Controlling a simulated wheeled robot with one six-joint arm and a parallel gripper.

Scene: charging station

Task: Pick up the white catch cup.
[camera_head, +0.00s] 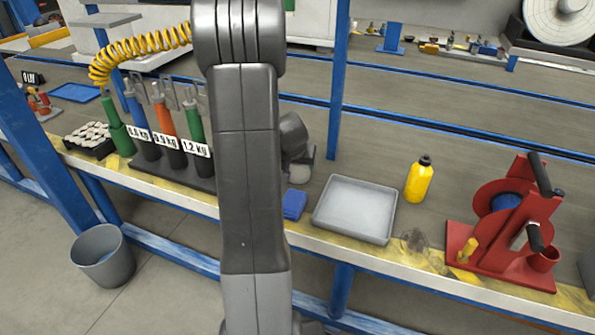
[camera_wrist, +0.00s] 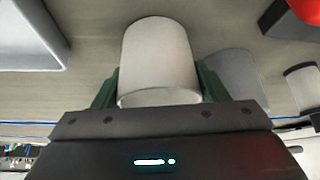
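The white catch cup (camera_wrist: 160,62) is in the wrist view, between the two green fingers of my gripper (camera_wrist: 160,90). It is a pale, tapered cup, with its wide end close to the gripper body and its narrow end away from it. One finger lies close along each side of the cup. I cannot tell whether they press on it, or whether the cup rests on the bench.
The head view shows a grey tray (camera_head: 368,185), a yellow bottle (camera_head: 419,181) and a red machine (camera_head: 503,235) to the right. A blue block (camera_head: 294,204) lies by my arm. Coloured cylinders with weight labels (camera_head: 166,122) stand to the left. A grey bin (camera_head: 103,257) is on the floor.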

